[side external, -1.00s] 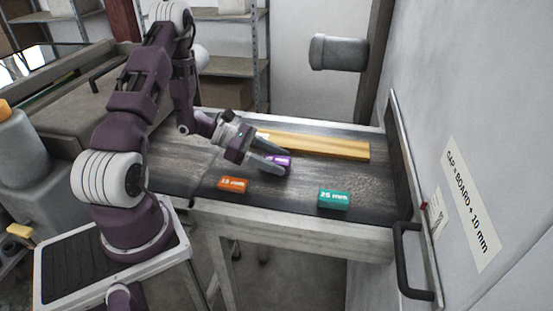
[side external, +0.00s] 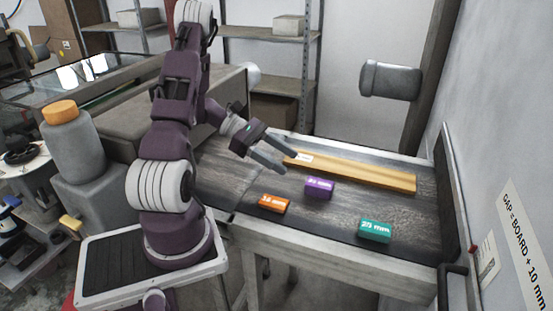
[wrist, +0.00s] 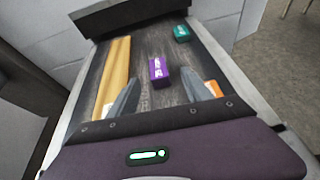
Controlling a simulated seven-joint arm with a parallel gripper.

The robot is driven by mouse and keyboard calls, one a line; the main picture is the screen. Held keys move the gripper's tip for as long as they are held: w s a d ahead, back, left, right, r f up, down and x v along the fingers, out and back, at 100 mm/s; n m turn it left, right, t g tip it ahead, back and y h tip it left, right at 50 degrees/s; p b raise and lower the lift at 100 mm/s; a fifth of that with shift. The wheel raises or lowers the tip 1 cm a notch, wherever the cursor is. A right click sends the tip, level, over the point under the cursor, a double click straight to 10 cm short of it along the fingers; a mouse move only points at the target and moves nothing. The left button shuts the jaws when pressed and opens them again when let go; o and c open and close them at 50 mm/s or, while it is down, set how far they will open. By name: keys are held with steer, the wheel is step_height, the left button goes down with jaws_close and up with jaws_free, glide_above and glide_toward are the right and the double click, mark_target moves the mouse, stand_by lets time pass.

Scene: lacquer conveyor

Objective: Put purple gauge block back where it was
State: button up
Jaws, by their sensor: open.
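The purple gauge block (side external: 319,188) lies on the dark conveyor belt, between the orange block (side external: 273,204) and the wooden board (side external: 355,170). My gripper (side external: 287,161) is open and empty, above the belt to the left of the purple block and apart from it. In the wrist view the purple block (wrist: 159,71) shows just beyond the gap between the open fingertips (wrist: 160,78). The teal block (side external: 375,230) lies nearer the front right, and its label reads as 25 mm. The purple block's label is too blurred to read surely.
The conveyor belt (side external: 340,217) has free room between the blocks. A pale frame edge (side external: 330,240) runs along its front. A wall with a gap sign (side external: 522,245) stands at the right. A grey cylinder (side external: 390,80) juts out above the back.

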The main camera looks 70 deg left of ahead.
steer(key=s+d+r+m+g+y, duration=0.15)
steer(key=d+r+m+g, duration=0.25)
steer(key=d+r+m, duration=0.4)
steer(key=s+d+r+m+g+y, duration=0.1)
steer(key=s+d+r+m+g, duration=0.25)
steer(key=d+m, duration=0.45)
steer(key=s+d+r+m+t+y, duration=0.4)
steer(key=s+m+y, duration=0.3)
steer(key=m, duration=0.3)
steer(key=shift+s+d+r, duration=0.6)
steer(key=shift+s+r, duration=0.1)
steer(key=shift+r, duration=0.05)
